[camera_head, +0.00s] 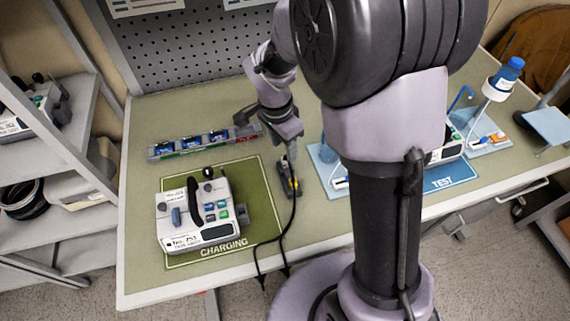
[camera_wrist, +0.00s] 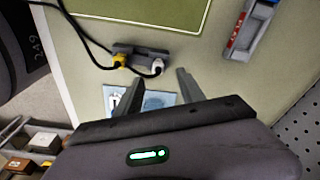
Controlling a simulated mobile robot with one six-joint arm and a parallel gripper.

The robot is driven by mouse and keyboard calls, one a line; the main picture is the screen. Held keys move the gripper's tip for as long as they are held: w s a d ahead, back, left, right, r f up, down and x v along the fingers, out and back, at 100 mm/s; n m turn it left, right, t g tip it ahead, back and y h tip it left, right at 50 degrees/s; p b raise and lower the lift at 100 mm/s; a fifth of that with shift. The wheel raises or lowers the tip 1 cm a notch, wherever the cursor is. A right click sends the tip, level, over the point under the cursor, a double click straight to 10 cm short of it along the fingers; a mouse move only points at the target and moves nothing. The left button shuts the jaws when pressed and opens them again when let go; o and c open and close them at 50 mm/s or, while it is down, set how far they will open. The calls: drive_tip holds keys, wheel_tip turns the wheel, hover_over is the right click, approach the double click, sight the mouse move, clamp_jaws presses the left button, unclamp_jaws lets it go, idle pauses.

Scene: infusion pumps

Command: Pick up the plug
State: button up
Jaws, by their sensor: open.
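A small dark holder (camera_head: 289,188) lies on the bench at the right edge of the green charging mat. In the wrist view the holder (camera_wrist: 139,52) carries a yellow plug (camera_wrist: 119,62) and a pale grey plug (camera_wrist: 157,68), each with a black cable. My gripper (camera_head: 291,153) is above the holder in the head view. In the wrist view my gripper (camera_wrist: 160,76) is open, its fingertips apart on either side of the pale plug's line, with nothing between them. I cannot tell the height gap to the plugs.
A white infusion pump (camera_head: 202,213) stands on the charging mat (camera_head: 262,215). A rail with blue-screened units (camera_head: 190,145) lies behind it. Black cables hang over the bench's front edge. A blue test mat (camera_head: 450,176) lies right, beyond my arm. A pegboard (camera_head: 190,50) bounds the back.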

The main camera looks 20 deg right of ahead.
sight(285, 156)
drive_tip(key=f+b, duration=0.1)
drive_tip(key=f, duration=0.1)
drive_tip(key=f+b, duration=0.1)
drive_tip(key=f, duration=0.2)
drive_tip(key=shift+s+d, duration=0.15)
drive_tip(key=shift+d, duration=0.05)
drive_tip(key=shift+r, duration=0.1)
drive_tip(key=shift+c, duration=0.9)
clamp_jaws()
